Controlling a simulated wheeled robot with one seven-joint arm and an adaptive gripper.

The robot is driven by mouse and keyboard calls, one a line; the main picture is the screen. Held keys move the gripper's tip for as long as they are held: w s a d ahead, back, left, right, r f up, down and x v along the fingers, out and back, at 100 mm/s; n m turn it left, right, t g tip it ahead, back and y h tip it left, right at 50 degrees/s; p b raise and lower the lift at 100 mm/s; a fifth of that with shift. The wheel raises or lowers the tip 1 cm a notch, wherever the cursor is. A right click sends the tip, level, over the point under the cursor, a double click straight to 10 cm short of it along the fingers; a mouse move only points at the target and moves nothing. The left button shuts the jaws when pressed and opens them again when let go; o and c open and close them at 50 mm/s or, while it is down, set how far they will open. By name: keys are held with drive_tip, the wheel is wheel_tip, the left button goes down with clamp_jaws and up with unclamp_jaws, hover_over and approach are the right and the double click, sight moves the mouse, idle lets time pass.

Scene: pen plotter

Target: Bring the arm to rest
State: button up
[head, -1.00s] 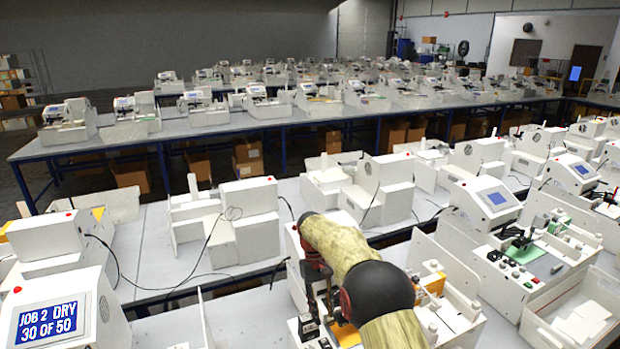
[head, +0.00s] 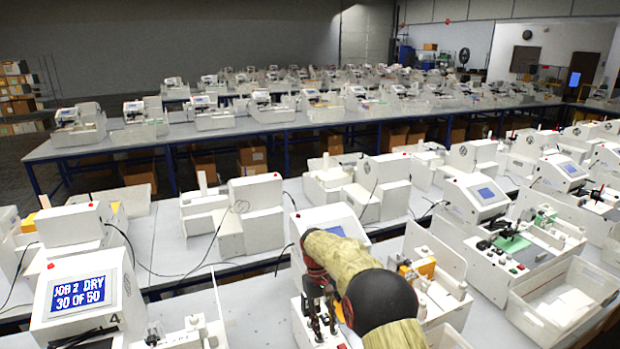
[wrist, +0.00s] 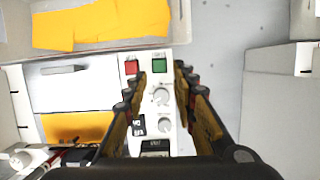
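My arm, in a tan sleeve with a black joint, reaches in from the bottom of the head view over the middle white plotter machine. My gripper (head: 318,303) points down above that machine's front. In the wrist view my gripper (wrist: 160,82) has its two dark fingers apart, with nothing held between them. Between and below the fingers lies a control panel (wrist: 160,122) with a red button (wrist: 131,67), a green button (wrist: 159,65) and pale knobs. I cannot tell the height of the fingertips above the panel.
A machine at lower left has a screen (head: 80,292) reading "JOB 2 DRY 30 OF 50". White machines crowd both sides, with an open white bin (head: 540,318) at right. Yellow material (wrist: 100,25) lies in a tray in the wrist view. Bare tabletop (wrist: 215,70) shows right of the panel.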

drive_tip(key=s+d+r+m+t+b, duration=0.1)
drive_tip(key=s+d+r+t+b, duration=0.2)
drive_tip(key=s, duration=1)
drive_tip(key=s+d+r+m+t+b, duration=0.1)
drive_tip(key=s+d+r+t+b, duration=0.2)
drive_tip(key=s, duration=1)
drive_tip(key=s+d+r+m+t+y+b, duration=0.1)
drive_tip(key=s+d+r+b, duration=0.4)
drive_tip(key=s, duration=0.8)
drive_tip(key=d+m+t+b, duration=0.1)
drive_tip(key=d+b, duration=0.2)
drive_tip(key=shift+d+r+t, duration=0.15)
drive_tip(key=shift+d+t, duration=0.2)
drive_tip(key=shift+t, duration=0.05)
drive_tip(key=shift+w, duration=0.1)
